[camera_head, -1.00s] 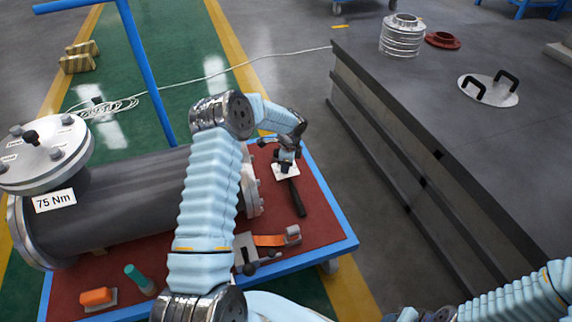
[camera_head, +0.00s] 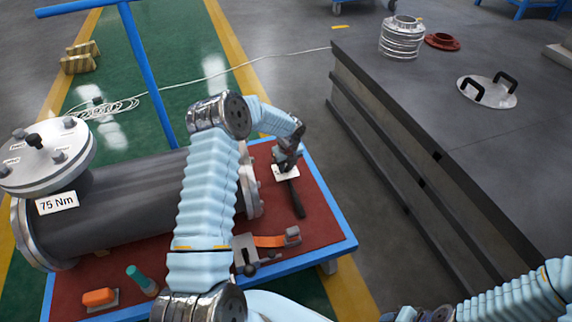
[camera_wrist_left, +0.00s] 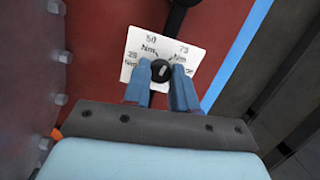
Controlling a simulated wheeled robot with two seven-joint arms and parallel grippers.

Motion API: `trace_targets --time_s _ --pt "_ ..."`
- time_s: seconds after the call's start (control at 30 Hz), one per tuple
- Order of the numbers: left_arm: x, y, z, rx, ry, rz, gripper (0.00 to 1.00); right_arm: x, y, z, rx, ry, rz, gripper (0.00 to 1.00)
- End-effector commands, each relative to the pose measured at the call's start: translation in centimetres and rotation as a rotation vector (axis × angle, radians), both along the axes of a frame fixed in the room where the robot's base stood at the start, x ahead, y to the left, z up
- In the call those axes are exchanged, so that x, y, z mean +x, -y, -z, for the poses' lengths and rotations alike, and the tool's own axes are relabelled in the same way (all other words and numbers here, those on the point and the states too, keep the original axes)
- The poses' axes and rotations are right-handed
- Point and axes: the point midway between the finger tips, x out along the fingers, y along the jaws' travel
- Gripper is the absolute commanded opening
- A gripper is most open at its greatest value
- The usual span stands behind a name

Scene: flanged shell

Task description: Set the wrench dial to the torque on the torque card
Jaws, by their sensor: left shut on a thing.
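The torque card (camera_head: 57,203) on the dark cylinder reads 75 Nm. The wrench (camera_head: 296,198) lies on the red cart top, its black handle toward the front. Its white dial plate (camera_wrist_left: 160,45) shows 25, 50 and 75 Nm marks and a partly hidden mark at right. The black dial knob (camera_wrist_left: 161,70) has a light pointer line aimed roughly up, between the 50 and 75 marks. My left gripper (camera_wrist_left: 161,80) is shut on the knob, a blue finger on each side. It also shows in the head view (camera_head: 287,163). My right gripper is out of view.
The grey flanged shell (camera_head: 120,205) fills the cart's left. An orange-strapped tool (camera_head: 268,241), an orange block (camera_head: 98,297) and a teal-capped item (camera_head: 140,278) lie near the front. A dark workbench (camera_head: 450,120) stands right of the cart.

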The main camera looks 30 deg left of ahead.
Motion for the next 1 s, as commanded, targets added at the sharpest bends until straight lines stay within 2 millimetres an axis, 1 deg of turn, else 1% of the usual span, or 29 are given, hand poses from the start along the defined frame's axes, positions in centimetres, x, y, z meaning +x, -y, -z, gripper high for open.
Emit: trace_targets --time_s 0.2,0.5,0.7,1.0 --pt "0.01 0.02 -0.12 0.015 -0.017 0.170 0.00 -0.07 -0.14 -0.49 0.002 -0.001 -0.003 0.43" --pt "0.02 -0.01 -0.08 0.029 -0.033 0.326 0.00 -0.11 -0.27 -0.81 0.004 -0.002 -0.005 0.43" --pt "0.03 0.00 -0.06 0.033 -0.037 0.375 0.00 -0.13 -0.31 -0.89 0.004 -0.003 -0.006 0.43" --pt "0.03 0.01 -0.04 0.035 -0.039 0.387 0.00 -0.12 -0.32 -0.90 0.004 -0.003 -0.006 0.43"
